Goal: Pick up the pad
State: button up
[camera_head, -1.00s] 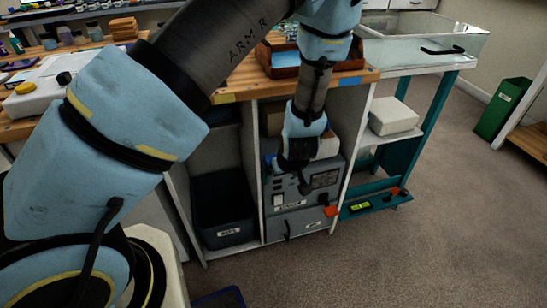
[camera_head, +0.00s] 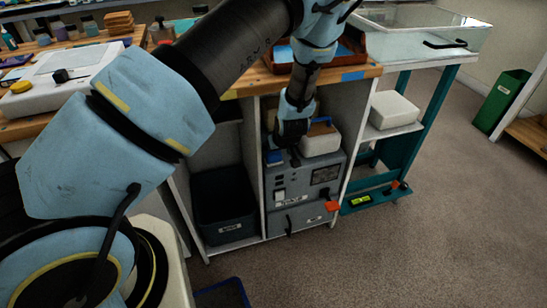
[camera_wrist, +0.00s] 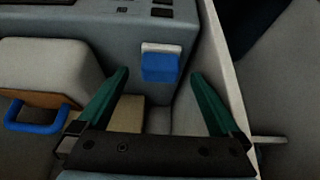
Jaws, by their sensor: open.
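A small blue block with a white layer, which looks like the pad (camera_wrist: 160,66), lies on the grey machine (camera_head: 307,187) near its display-panel edge in the wrist view. In the head view the pad (camera_head: 274,157) shows at the left front of the machine's top. My gripper (camera_wrist: 159,75) is open and empty. Its two green fingers spread to either side of the pad's near end in the wrist view, and I cannot tell their height above it. In the head view my gripper (camera_head: 294,156) hangs just right of the pad, inside the shelf bay.
A white block with a blue handle (camera_wrist: 42,68) sits on the machine beside my gripper. A pale shelf wall (camera_wrist: 225,65) stands close on the other side. A tan block (camera_wrist: 125,113) lies behind the fingers. A dark bin (camera_head: 224,208) fills the left bay.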

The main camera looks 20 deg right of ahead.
aim_at(274, 153)
jog(key=x, duration=0.5)
jog(key=shift+w, duration=0.45)
jog(key=c, duration=1.3)
jog(key=shift+r, duration=0.55)
notch_tip(274, 153, up, 2)
jog(key=shift+r, duration=0.1)
jog(key=s+a+b, duration=0.1)
jog(key=s+a, duration=0.1)
jog(key=s, duration=1.6)
jog(key=shift+b, duration=0.35)
